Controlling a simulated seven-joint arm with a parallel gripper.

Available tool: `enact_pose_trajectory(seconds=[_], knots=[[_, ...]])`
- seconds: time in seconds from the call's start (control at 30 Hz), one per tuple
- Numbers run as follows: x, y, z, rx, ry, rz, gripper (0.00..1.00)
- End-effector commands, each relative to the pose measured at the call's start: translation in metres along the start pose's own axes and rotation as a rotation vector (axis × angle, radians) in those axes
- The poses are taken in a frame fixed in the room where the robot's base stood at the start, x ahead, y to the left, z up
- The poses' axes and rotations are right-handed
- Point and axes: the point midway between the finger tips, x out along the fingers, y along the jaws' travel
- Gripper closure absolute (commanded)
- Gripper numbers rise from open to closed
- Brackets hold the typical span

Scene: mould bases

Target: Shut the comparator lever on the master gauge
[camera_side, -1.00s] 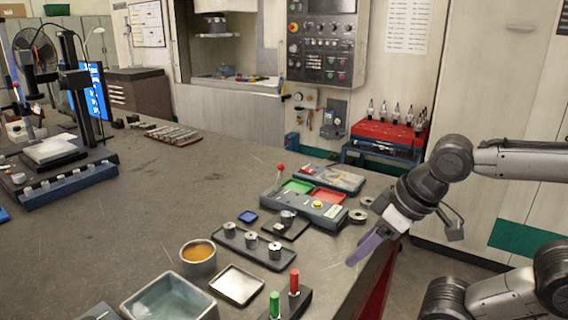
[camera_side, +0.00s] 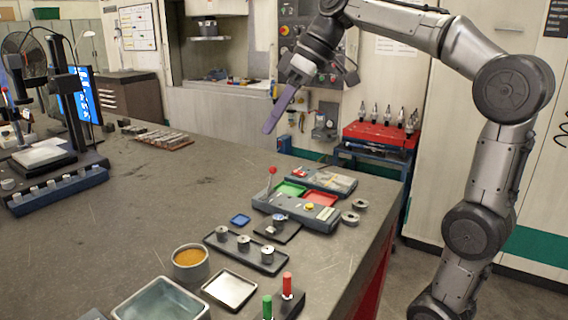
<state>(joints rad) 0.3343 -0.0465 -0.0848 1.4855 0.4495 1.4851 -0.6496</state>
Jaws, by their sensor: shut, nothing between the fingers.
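The comparator (camera_side: 296,213) is a grey box near the right edge of the bench. Its lever (camera_side: 269,182), with a red ball on top, stands nearly upright at the box's left end. A small metal cylinder (camera_side: 280,220), probably the master gauge, sits at the box's front side by a dark plate (camera_side: 291,234); I cannot tell its exact seating. My gripper (camera_side: 268,130), with purple fingers, is shut and empty. It appears high above and behind the lever, pointing down and left, touching nothing.
The bench's left middle is clear.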

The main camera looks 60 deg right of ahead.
Motion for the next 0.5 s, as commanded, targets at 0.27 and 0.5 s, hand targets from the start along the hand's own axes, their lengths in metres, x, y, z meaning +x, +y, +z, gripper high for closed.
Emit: enact_pose_trajectory(seconds=[0.27, 0.5], knots=[[0.002, 0.093, -0.04, 0.027, 0.034, -0.054, 1.0], [0.012, 0.186, -0.039, 0.076, 0.069, -0.085, 1.0]])
